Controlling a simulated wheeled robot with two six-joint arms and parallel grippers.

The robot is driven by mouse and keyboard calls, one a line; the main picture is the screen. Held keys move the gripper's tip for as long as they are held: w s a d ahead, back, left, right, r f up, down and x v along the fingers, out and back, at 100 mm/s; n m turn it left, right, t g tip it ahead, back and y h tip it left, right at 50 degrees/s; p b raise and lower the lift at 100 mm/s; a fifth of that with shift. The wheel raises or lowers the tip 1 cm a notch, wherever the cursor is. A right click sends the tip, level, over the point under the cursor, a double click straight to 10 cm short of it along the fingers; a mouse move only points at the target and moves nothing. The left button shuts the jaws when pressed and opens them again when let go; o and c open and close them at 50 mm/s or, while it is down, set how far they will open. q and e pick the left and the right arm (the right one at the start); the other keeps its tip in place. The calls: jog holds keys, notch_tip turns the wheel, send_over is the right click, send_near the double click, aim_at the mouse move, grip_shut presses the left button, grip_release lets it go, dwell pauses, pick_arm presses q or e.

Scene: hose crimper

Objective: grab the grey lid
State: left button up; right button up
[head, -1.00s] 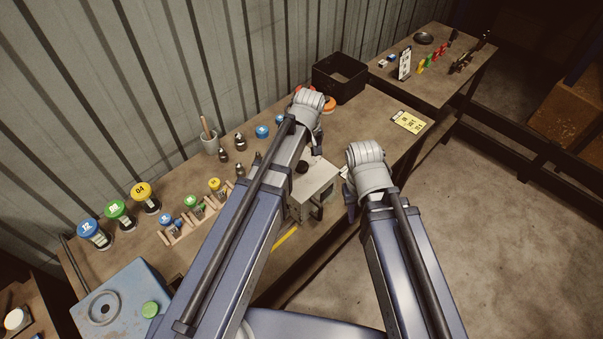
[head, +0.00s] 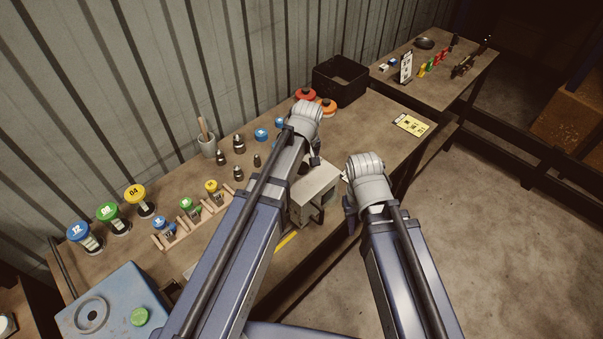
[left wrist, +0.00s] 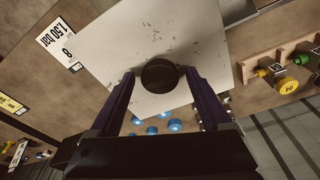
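The grey lid (head: 318,183) lies flat on a grey box on the workbench, partly hidden behind my left arm in the head view. In the left wrist view the lid (left wrist: 125,45) is a pale, scuffed plate with a round black knob (left wrist: 159,75). My left gripper (left wrist: 158,72) is above the lid with its two fingers apart, one on each side of the knob. Narrow gaps seem to show between fingers and knob. My right gripper (head: 349,196) hangs to the right of the box, apart from it; its fingers are too small to read.
A wooden rack (head: 195,222) with capped fittings stands left of the box. Several dark metal fittings, a cup (head: 208,146) and a black bin (head: 340,80) stand further back. A blue machine (head: 105,305) is at the near left. The bench's front edge is close to the box.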

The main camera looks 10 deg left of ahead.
aim_at(302, 167)
pick_arm(q)
grip_shut()
dwell(0.4)
jog(key=shift+r, duration=0.15)
notch_tip(302, 167, up, 10)
jog(key=p, duration=1)
